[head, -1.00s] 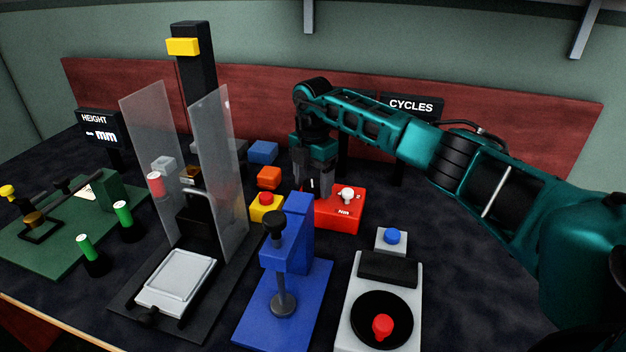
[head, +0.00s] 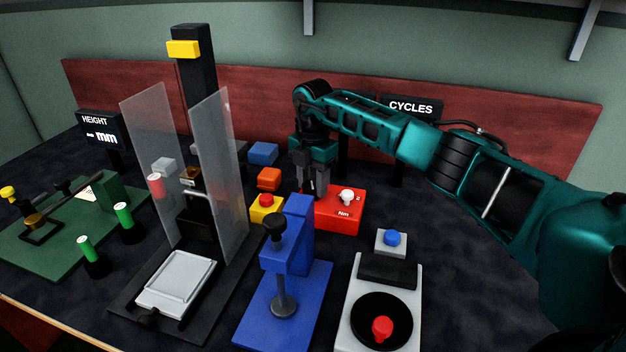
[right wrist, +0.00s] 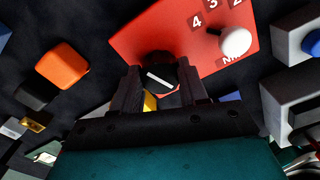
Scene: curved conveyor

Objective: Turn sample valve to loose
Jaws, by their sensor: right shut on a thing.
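A red box (head: 338,212) with a white knob (head: 347,196) and "Nm" lettering stands behind the blue press. In the right wrist view the red box (right wrist: 190,35) shows numbers beside the white knob (right wrist: 235,41). A black knob with a white line (right wrist: 161,77) sits at the red box's near edge in that view. My right gripper (head: 313,190) points down at the box's left part. In the right wrist view its two fingers are shut on the black knob, one on each side. No label naming a sample valve or a loose position is readable. My left gripper is not in view.
The blue press (head: 298,240) stands close in front of my right gripper. A yellow block with a red button (head: 266,208) and an orange block (head: 268,179) are to its left. A clear upright panel (head: 226,160) stands farther left. A grey device with a red knob (head: 382,328) is front right.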

